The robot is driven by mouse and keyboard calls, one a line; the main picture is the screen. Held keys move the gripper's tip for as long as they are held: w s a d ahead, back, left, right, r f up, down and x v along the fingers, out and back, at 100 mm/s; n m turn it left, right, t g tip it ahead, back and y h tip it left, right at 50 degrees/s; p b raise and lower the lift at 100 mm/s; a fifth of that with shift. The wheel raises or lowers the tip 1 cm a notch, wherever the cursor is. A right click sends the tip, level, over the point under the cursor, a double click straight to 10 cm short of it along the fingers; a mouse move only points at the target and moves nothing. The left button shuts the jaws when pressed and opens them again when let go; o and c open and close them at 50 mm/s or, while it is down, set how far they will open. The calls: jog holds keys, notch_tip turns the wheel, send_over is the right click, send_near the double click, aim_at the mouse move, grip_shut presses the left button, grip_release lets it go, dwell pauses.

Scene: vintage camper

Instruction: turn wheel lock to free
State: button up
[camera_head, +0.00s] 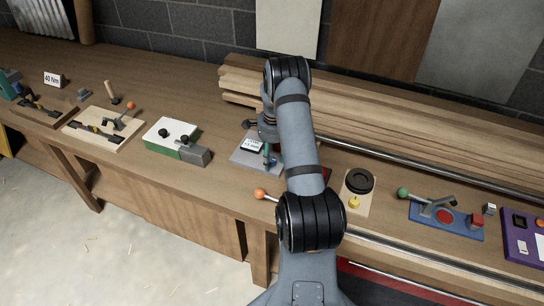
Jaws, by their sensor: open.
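A black round wheel (359,181) sits on a pale wooden board, right of my arm; it looks like the wheel lock. A yellow knob (354,202) is in front of it on the same board. The wheel's lock setting cannot be read.
A green and white box (172,136) and lever boards (104,130) stand to the left. A blue board with a green-knobbed lever (442,216) and a purple panel (522,238) are to the right. Stacked planks (400,140) line the back. An orange knob (260,194) is near the front edge.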

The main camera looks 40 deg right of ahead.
jog(key=shift+c, duration=0.8)
jog(key=c, duration=1)
jog(key=shift+d+n+b, duration=0.1)
jog(key=shift+n+b, duration=0.2)
jog(key=shift+b, duration=0.1)
jog(key=n+b, duration=0.2)
jog(key=shift+f+n, duration=0.15)
jog(key=shift+n, duration=0.25)
jog(key=n+b, duration=0.3)
jog(key=n, duration=0.2)
jog(key=shift+w, duration=0.1)
jog(key=n, duration=0.4)
jog(key=shift+r+n+b, duration=0.25)
jog(key=shift+n+b, duration=0.05)
jog(key=shift+n, duration=0.1)
jog(key=n, duration=0.4)
jog(key=shift+w+n+y, duration=0.1)
jog(key=shift+n+y, duration=0.2)
jog(key=shift+n, duration=0.1)
